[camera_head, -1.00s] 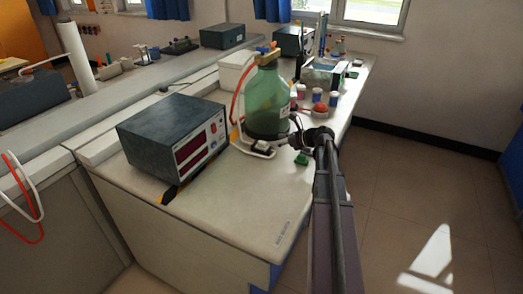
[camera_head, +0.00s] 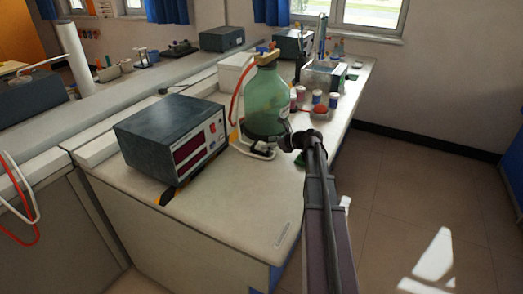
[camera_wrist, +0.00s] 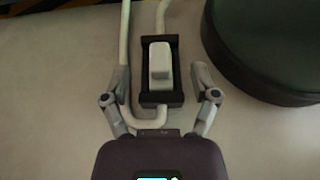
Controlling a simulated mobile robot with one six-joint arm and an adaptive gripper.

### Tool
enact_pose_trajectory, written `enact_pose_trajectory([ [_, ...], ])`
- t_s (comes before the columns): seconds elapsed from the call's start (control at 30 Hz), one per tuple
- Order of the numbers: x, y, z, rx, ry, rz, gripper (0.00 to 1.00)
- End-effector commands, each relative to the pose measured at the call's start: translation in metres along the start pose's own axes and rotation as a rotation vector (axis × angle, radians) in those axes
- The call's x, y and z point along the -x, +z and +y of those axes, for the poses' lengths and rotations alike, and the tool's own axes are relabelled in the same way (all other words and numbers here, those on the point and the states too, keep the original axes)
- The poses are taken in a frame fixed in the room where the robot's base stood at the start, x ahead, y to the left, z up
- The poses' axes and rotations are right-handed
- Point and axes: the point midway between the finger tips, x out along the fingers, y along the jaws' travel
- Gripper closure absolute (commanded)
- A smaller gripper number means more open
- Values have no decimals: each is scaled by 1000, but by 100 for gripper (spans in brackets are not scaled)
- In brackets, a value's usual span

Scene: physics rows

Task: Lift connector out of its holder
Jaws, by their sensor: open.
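The connector (camera_wrist: 160,62) is a white block seated in a black holder (camera_wrist: 161,98), seen from above in the wrist view. A white cable runs beside and behind the holder. My gripper (camera_wrist: 160,70) is open, with one finger on each side of the holder. Gaps show between the fingers and the holder, and nothing is gripped. I cannot tell how high the fingertips are above the connector. In the head view my gripper (camera_head: 284,143) is beside the foot of the green bottle, and the connector is too small to make out clearly.
The green bottle (camera_head: 266,101) stands close by; its dark round base (camera_wrist: 270,45) is right of my right finger. A meter box (camera_head: 172,136) stands left on the bench (camera_head: 222,205). Several small jars and a red ball (camera_head: 320,108) are behind. The bench front is clear.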

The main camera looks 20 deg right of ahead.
Motion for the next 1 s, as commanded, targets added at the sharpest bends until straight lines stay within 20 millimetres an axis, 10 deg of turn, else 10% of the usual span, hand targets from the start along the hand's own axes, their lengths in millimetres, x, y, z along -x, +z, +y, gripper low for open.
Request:
enact_pose_trajectory([
  [0.3, -32, -4, 0, 0, 0, 1, 23],
  [0.9, -33, -3, 1, 0, 0, 1, 23],
  [1.0, -33, -3, 1, 0, 0, 1, 50],
])
